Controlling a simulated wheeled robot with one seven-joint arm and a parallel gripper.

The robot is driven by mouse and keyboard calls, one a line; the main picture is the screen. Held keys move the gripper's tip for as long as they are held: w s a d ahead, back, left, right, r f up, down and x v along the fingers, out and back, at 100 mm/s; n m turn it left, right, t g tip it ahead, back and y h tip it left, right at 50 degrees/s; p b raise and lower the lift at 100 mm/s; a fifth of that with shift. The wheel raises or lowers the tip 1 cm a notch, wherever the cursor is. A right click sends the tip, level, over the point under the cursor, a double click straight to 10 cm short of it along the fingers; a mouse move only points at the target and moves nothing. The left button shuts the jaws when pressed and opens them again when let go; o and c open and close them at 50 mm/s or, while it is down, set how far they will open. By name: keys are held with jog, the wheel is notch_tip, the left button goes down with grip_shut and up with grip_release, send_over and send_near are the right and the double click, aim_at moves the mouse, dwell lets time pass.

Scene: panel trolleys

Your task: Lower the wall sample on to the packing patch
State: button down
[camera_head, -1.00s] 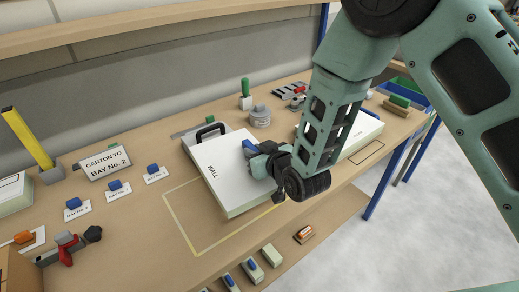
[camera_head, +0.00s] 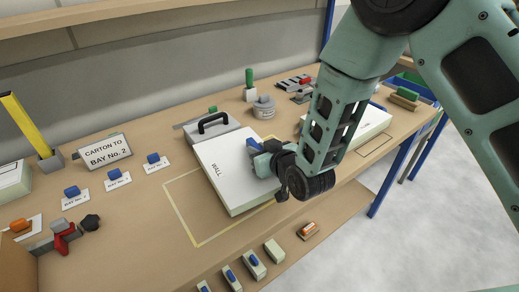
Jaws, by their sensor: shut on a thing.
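The wall sample (camera_head: 232,182) is a thick white panel with dark lettering on its top. My gripper (camera_head: 264,154) is shut on the blue grip (camera_head: 254,145) at the panel's right side. The panel lies roughly flat and covers the right and upper part of the packing patch (camera_head: 193,237), a yellow outline on the bench. The outline's left side and front left corner show bare. The panel's far edge reaches past the outline toward a grey handled block. I cannot tell whether its underside touches the bench.
The grey block with a black handle (camera_head: 213,123) stands just behind the panel. A second white panel (camera_head: 358,128) lies to the right, beyond my arm. Blue-knobbed cards and a bay sign (camera_head: 104,151) are at left. Small blocks (camera_head: 275,250) line the lower front.

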aim_at(277, 178)
jog(key=shift+f+b, duration=1.45)
jog(key=shift+f, duration=0.2)
jog(key=shift+f+b, duration=0.6)
jog(key=shift+b, duration=0.05)
jog(key=c, duration=1.2)
grip_release()
jog(key=b+v, duration=0.1)
jog(key=v, duration=0.8)
jog(key=shift+b, duration=0.3)
jog(key=p+v, duration=0.3)
jog(key=shift+r, duration=0.35)
jog(key=shift+f+p+v, duration=0.15)
jog(key=shift+p+v, duration=1.15)
jog(key=shift+p, duration=1.5)
jog(key=shift+f+p+v, duration=0.15)
jog(key=shift+p+v, duration=1.15)
jog(key=shift+p, duration=1.5)
